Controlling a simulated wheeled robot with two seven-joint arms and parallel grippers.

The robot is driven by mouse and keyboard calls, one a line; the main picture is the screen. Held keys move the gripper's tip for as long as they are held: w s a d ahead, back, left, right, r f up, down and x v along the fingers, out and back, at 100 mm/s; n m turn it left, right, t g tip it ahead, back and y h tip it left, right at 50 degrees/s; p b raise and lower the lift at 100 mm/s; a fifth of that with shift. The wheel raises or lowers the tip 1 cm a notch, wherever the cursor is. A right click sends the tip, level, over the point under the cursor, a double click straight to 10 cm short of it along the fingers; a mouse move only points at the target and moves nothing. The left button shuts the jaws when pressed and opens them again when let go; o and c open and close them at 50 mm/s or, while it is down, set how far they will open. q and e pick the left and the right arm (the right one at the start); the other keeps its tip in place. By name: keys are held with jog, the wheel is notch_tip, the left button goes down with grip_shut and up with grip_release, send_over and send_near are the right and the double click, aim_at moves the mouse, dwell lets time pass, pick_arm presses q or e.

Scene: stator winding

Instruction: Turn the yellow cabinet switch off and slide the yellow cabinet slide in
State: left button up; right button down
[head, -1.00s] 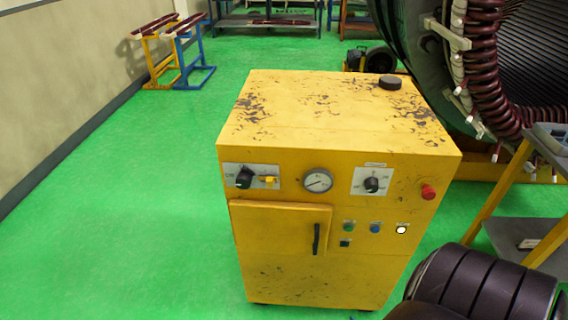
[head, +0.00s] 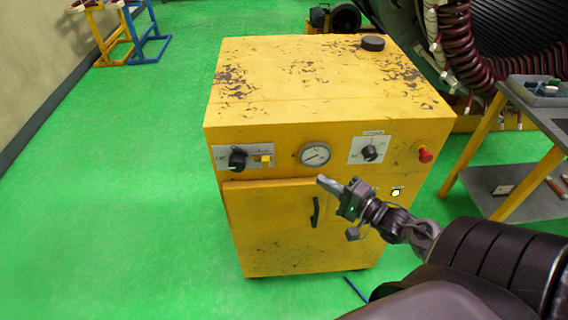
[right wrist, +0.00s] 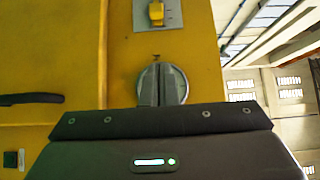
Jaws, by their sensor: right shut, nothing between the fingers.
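The yellow cabinet (head: 300,80) stands in the middle of the head view. A plate at its upper left front carries a black switch knob (head: 238,159) and the small yellow slide (head: 265,160) beside it. The slide also shows at the top of the right wrist view (right wrist: 156,13); the knob is outside that view. My right gripper (head: 322,182) is shut and empty, in front of the cabinet, below the gauge in the head view. In the right wrist view its closed fingers (right wrist: 157,72) cover part of the round gauge (right wrist: 178,85). My left gripper is not in view.
The cabinet front also has a gauge (head: 315,154), a second black knob (head: 370,152), a red button (head: 425,155), a lit white button (head: 396,193) and a door handle (head: 315,212). A grey-topped table (head: 525,105) stands at right. Green floor is clear at left.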

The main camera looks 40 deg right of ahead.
jog(key=p, duration=0.2)
send_near(270, 158)
jog(key=w+d, duration=0.2)
jog(key=w, duration=0.2)
jog(key=shift+w+a+r+p, duration=0.1)
jog(key=shift+w+a+p, duration=0.1)
jog(key=shift+a+p, duration=0.3)
jog(key=shift+w+a+r+p, duration=0.1)
jog(key=shift+w+a+p, duration=0.15)
jog(key=shift+a, duration=0.45)
jog(key=shift+w+a, duration=0.2)
jog(key=shift+a, duration=0.4)
jog(key=shift+w+a+f, duration=0.1)
jog(key=shift+f, duration=0.05)
